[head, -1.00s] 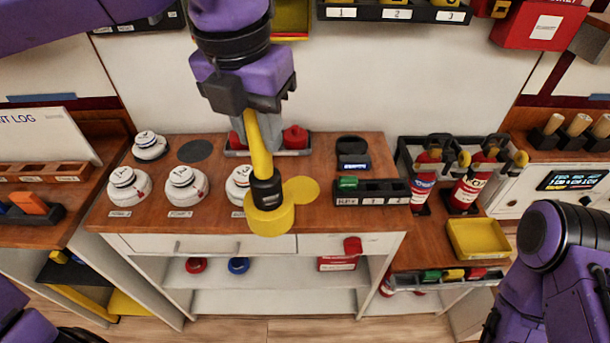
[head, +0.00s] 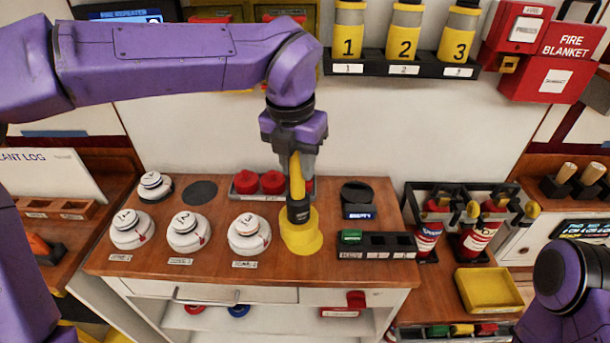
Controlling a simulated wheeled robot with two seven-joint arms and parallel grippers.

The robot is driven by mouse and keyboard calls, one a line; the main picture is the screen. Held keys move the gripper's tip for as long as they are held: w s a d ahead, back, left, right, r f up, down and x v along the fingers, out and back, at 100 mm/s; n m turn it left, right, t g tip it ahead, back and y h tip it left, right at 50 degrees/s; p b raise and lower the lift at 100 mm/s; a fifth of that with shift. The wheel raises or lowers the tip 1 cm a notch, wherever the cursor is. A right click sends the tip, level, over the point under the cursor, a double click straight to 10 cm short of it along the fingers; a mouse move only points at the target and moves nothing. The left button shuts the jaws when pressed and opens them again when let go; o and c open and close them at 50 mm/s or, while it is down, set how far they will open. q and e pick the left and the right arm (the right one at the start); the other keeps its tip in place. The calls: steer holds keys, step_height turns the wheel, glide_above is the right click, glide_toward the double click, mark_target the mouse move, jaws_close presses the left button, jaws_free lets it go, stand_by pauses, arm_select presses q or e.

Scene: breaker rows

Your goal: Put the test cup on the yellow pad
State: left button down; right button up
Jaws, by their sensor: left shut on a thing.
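The test cup (head: 300,234) is a yellow cup with a black collar and a yellow handle. My left gripper (head: 296,148) is shut on the upper part of its handle, above the wooden bench top. The cup is roughly upright with its wide end down, at the place of the round yellow pad. It hides the pad, or nearly all of it, so I cannot tell whether cup and pad touch. My right arm shows at the lower right, but its gripper is out of view.
White detectors (head: 187,233) stand left of the cup. A black slotted holder (head: 376,245) with a green block is close on the right. Extinguishers (head: 476,232) and a yellow tray (head: 489,290) are farther right.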

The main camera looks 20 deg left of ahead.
arm_select(q)
steer(key=w+f+p, duration=0.1)
steer(key=w+f, duration=0.2)
steer(key=f, duration=0.1)
steer(key=shift+w, duration=0.15)
steer(key=shift+w+f, duration=0.15)
steer(key=shift+f, duration=0.8)
steer(key=shift+w+f, duration=0.1)
steer(key=shift+f, duration=0.8)
steer(key=shift+f, duration=0.15)
steer(key=c, duration=0.9)
jaws_free()
steer(key=shift+o, duration=0.2)
step_height(320, 180, up, 12)
steer(key=s, duration=0.2)
steer(key=shift+b, duration=0.35)
steer(key=shift+a, duration=0.1)
